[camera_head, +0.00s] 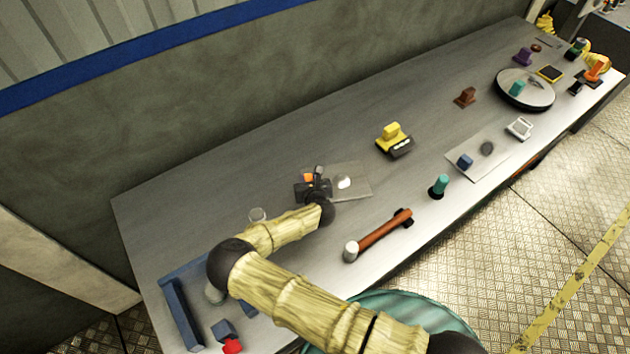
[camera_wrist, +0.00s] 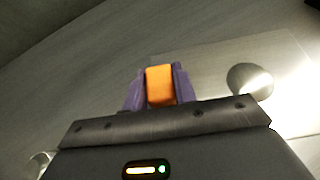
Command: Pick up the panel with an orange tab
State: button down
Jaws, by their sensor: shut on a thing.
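The orange tab (camera_wrist: 160,86) stands between the two purple fingers of my gripper (camera_wrist: 160,90) in the wrist view, and the fingers are shut on it. The tab also shows as a small orange patch in the head view (camera_head: 309,177), beside my dark gripper (camera_head: 314,183). The panel (camera_head: 352,178) is a thin, pale grey plate with a round spot on it, to the right of the tab. In the wrist view the panel (camera_wrist: 205,65) extends behind and right of the fingers. I cannot tell whether it lies on the table or just above it.
The long grey table (camera_head: 250,170) also holds a yellow block (camera_head: 391,132), a brown bar with a white end (camera_head: 380,236), a teal peg (camera_head: 440,184) and another grey panel with a blue tab (camera_head: 465,161). A blue frame (camera_head: 182,310) lies at the near left end.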

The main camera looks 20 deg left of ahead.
notch_tip(320, 180, up, 10)
jog(key=b, duration=0.2)
jog(key=shift+f+b, duration=0.15)
jog(key=shift+b, duration=0.2)
dwell(0.5)
